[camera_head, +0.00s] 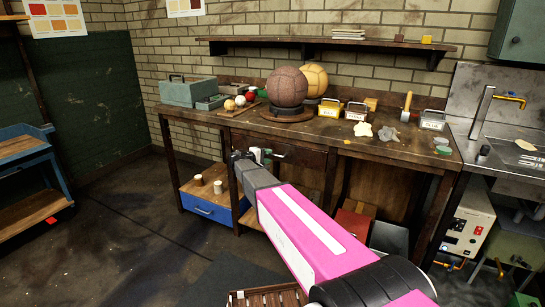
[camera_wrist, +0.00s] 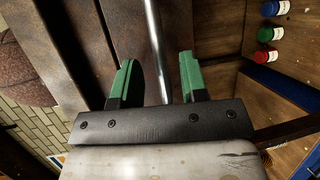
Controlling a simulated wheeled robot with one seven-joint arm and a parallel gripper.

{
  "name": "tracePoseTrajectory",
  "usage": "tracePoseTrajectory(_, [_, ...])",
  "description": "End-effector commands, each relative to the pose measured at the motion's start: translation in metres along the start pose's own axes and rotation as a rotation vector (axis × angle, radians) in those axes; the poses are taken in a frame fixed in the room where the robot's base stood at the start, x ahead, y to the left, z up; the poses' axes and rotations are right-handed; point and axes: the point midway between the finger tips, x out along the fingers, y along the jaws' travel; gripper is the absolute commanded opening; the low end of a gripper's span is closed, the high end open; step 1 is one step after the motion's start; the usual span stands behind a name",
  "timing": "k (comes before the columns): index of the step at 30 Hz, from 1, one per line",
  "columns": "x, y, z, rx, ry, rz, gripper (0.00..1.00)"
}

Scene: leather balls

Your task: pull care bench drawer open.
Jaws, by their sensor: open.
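The care bench (camera_head: 360,135) is a dark wooden workbench along the brick wall. Its drawer (camera_head: 300,155) is a dark wooden front under the worktop and looks shut. My gripper (camera_head: 257,154) is at the drawer front in the head view, with its fingers partly hidden by the arm. In the wrist view, my gripper (camera_wrist: 158,72) has its green fingers apart, one on each side of the drawer's metal bar handle (camera_wrist: 153,30). The handle runs between the fingers; neither finger visibly grips it. The drawer front (camera_wrist: 200,25) lies behind the handle.
A brown leather ball (camera_head: 287,86) on a round stand and a yellow ball (camera_head: 315,78) sit on the worktop. A metal sink (camera_head: 510,150) stands at the right.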

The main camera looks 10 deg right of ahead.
Motion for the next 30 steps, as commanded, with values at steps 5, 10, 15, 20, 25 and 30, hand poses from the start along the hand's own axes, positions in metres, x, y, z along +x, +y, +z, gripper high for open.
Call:
tracePoseTrajectory(5, [0.025, 0.0, -0.001, 0.0, -0.001, -0.001, 0.4])
tracePoseTrajectory(10, [0.035, 0.0, 0.0, 0.0, 0.0, -0.001, 0.4])
tracePoseTrajectory(15, [0.037, 0.0, 0.0, 0.0, 0.0, -0.001, 0.4])
tracePoseTrajectory(20, [0.037, 0.0, 0.0, 0.0, 0.0, -0.001, 0.34])
tracePoseTrajectory(25, [0.036, 0.0, 0.0, 0.0, 0.0, -0.001, 0.0])
tracePoseTrajectory(30, [0.035, -0.001, 0.001, 0.0, 0.0, -0.001, 0.0])
